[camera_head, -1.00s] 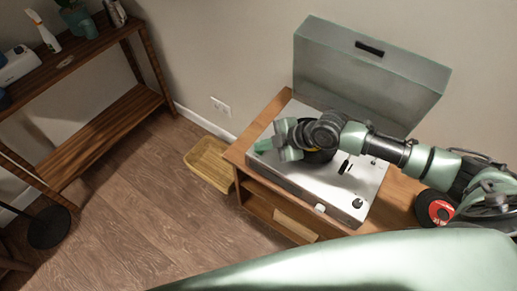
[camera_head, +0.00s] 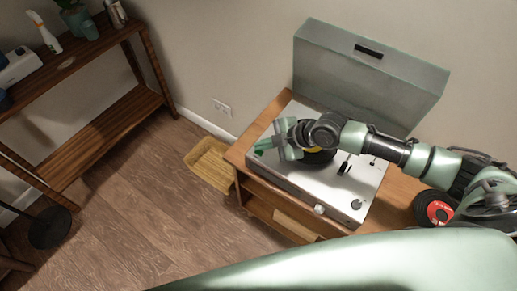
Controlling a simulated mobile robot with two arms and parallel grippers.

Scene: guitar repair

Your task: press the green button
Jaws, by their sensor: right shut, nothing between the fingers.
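A silver record player (camera_head: 345,190) with its grey lid (camera_head: 365,85) raised stands on a wooden cabinet. A dark record with a yellow centre lies on it, mostly hidden by my right gripper (camera_head: 272,146). This gripper is shut and empty, low over the player's left end. A small green patch shows at its fingertips; I cannot tell whether this is the green button or part of the fingers, nor whether they touch the deck. A white knob (camera_head: 319,210) and a dark knob (camera_head: 356,204) are at the player's front. My left gripper is out of view.
The wooden cabinet (camera_head: 400,195) also bears a black record with a red label (camera_head: 438,212) at the right. A yellow tray (camera_head: 208,165) lies on the floor to its left. A wooden shelf (camera_head: 110,130) stands at the far left. The floor between is clear.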

